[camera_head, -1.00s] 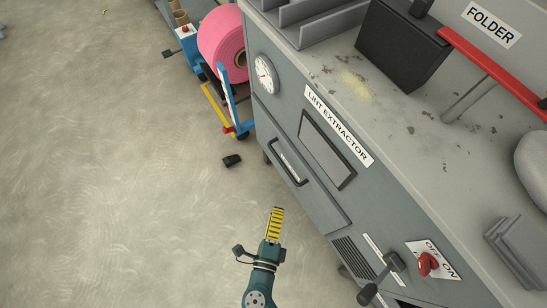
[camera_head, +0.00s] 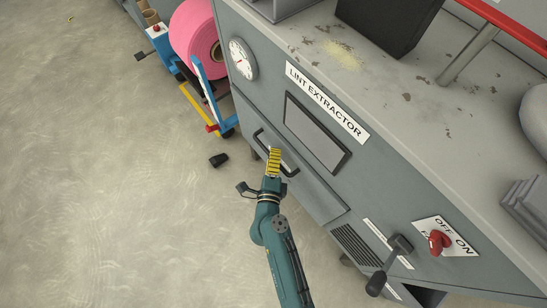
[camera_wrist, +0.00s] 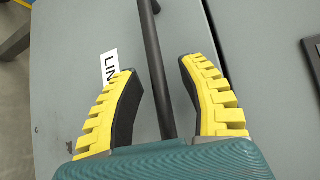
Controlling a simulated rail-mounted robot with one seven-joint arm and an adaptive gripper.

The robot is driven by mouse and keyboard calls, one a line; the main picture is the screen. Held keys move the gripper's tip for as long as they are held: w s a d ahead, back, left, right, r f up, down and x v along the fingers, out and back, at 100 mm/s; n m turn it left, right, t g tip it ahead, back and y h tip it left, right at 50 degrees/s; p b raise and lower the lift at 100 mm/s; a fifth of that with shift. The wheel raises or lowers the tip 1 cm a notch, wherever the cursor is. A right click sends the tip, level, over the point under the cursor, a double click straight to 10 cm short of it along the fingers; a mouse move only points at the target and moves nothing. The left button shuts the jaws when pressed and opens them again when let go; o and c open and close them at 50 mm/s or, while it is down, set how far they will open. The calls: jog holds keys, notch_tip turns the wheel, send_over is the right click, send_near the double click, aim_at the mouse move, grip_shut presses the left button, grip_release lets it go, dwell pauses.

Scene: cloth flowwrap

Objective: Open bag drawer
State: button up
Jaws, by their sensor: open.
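The drawer (camera_head: 313,193) is a grey front panel low on the lint extractor's side, and it appears closed. Its handle (camera_head: 292,172) is a dark bar, partly hidden by my gripper (camera_head: 274,151). In the wrist view, the handle (camera_wrist: 153,48) runs between the two yellow fingers of my gripper (camera_wrist: 157,67). The fingers are open, with a gap on both sides of the bar. A white label (camera_wrist: 109,66) reading "LIN" shows behind the left finger, its rest hidden.
The lint extractor cabinet (camera_head: 369,166) has a gauge (camera_head: 243,58), a lever (camera_head: 390,264) and a red switch (camera_head: 438,241). A blue cart with a pink roll (camera_head: 193,38) stands to the left. A small black object (camera_head: 219,160) lies on the floor. The floor at left is clear.

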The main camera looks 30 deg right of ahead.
grip_shut()
jog(key=shift+s+a, duration=0.1)
dwell(0.4)
